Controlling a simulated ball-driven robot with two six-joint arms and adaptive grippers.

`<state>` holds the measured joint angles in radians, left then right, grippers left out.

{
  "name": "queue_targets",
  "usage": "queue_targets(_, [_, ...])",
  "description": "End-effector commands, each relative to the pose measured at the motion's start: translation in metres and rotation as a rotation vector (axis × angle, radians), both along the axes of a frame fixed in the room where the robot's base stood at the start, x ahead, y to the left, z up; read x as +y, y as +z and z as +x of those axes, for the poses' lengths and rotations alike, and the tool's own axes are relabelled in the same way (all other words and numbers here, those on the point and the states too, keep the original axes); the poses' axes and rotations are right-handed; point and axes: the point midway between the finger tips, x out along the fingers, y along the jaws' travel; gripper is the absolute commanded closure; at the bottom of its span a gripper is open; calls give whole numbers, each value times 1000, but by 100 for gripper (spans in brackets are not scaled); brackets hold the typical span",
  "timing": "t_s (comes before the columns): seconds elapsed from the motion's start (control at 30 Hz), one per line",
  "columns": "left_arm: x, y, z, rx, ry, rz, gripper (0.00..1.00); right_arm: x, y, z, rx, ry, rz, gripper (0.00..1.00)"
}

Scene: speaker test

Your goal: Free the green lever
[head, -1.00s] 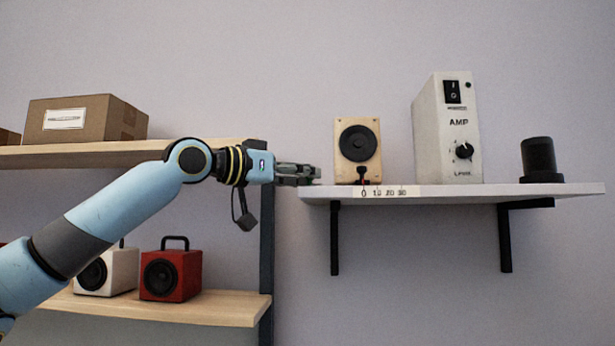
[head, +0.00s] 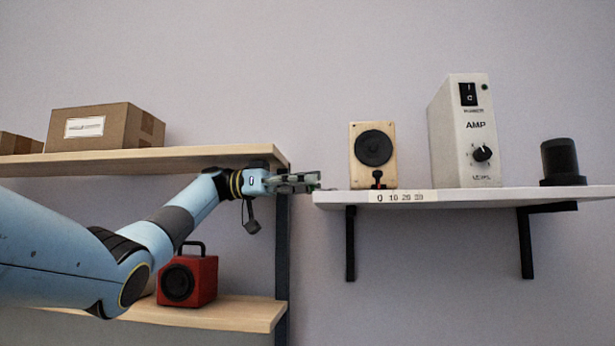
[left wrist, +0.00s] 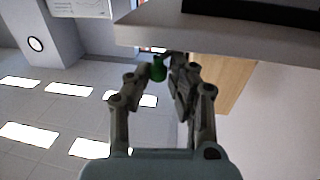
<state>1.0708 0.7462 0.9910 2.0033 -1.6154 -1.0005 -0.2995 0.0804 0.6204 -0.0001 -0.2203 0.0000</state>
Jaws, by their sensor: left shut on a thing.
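The green lever (left wrist: 158,68) shows as a small green piece between the fingertips in the left wrist view. My left gripper (left wrist: 168,72) is shut on it. In the head view my left gripper (head: 317,181) is at the left end of the white wall shelf (head: 480,196). The lever is too small there to make out clearly. Whether it is still fixed to anything is hidden by the fingers. My right gripper is in neither current view.
On the wall shelf stand a wooden speaker (head: 374,150), a white amplifier (head: 465,130) and a black cylinder (head: 561,160). Left, a wooden rack holds a cardboard box (head: 105,125) above and a red speaker (head: 187,277) below, close to my left arm.

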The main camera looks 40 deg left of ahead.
Motion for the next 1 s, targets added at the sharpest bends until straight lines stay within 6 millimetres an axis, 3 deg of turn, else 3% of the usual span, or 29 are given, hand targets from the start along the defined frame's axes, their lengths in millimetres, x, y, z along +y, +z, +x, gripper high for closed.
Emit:
queue_targets(0.4, [3, -1, 4, 5, -134, 1, 100, 1, 12, 0, 0, -1, 1, 60])
queue_targets(0.97, [4, -5, 5, 9, -155, 6, 100, 1, 13, 0, 0, -1, 1, 60])
queue_targets(1.0, [4, -5, 5, 10, -155, 6, 79, 1, 13, 0, 0, 0, 1, 60])
